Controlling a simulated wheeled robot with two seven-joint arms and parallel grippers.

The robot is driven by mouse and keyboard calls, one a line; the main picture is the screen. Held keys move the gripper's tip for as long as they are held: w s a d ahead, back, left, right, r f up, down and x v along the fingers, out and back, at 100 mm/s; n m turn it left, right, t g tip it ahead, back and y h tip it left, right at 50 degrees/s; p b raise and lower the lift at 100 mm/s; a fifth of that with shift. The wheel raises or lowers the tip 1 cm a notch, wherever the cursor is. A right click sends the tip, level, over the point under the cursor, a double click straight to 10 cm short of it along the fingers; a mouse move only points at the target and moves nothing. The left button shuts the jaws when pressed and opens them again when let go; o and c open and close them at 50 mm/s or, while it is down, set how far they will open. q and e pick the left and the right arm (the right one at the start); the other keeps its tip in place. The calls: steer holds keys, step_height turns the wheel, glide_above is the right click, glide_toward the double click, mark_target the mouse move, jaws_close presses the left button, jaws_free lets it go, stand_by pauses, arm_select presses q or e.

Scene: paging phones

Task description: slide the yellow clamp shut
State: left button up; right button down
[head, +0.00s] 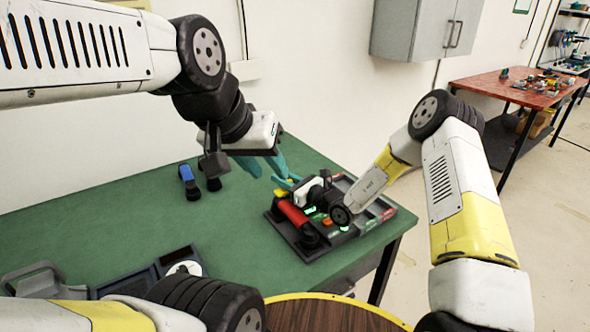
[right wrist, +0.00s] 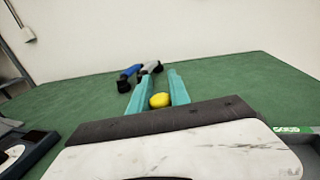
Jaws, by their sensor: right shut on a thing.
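The yellow clamp (head: 281,193) is at the back left edge of the dark tray (head: 330,247), small and partly covered by my right gripper. In the right wrist view the rounded yellow piece (right wrist: 159,100) sits between the two teal fingers of my right gripper (right wrist: 157,92), which is shut on it. My right gripper (head: 284,183) reaches across the tray from the right in the head view. My left gripper (head: 266,171) hangs above the table behind and left of the clamp, its teal fingers apart and nothing seen between them.
A red handset-like cylinder (head: 293,212) lies on the tray's left side. Dark devices (head: 128,277) sit at the front left. The table middle is clear.

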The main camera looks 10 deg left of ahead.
steer(key=c, duration=1.2)
jaws_free()
steer(key=shift+s+a, duration=0.2)
steer(key=shift+d, duration=0.15)
steer(key=v, duration=0.7)
steer(key=shift+s+d, duration=0.15)
steer(key=shift+d, duration=0.05)
steer(key=shift+d, duration=0.1)
